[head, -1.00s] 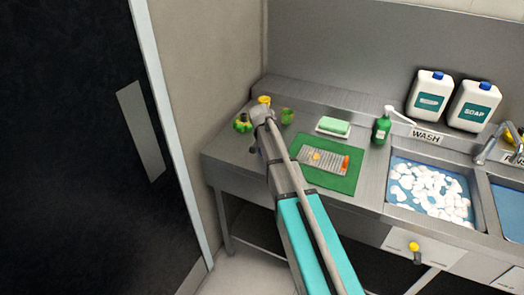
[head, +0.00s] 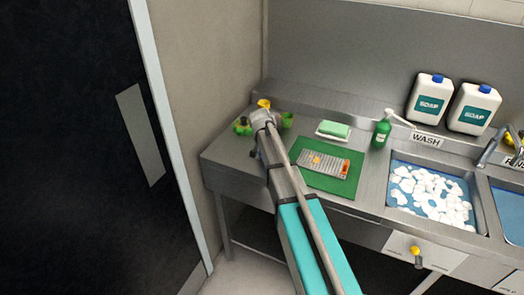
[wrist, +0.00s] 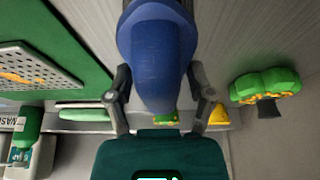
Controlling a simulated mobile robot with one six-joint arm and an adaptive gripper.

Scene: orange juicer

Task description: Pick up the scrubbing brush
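In the wrist view, a blue rounded thing (wrist: 158,62) with a greyer, ridged upper part fills the space between the two fingers of my gripper (wrist: 158,84). It looks like the scrubbing brush. One finger lies on each side of it, close to its edges. The fingertips are hidden, so I cannot tell whether they press on it. In the head view my arm hides the brush and most of my gripper (head: 260,140), which is over the left end of the steel counter (head: 228,157).
A green thing with yellow patches (wrist: 265,85) lies close by; it also shows in the head view (head: 242,126). A grater (head: 322,163) lies on a green mat (head: 340,185). The sink (head: 432,198) is farther right.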

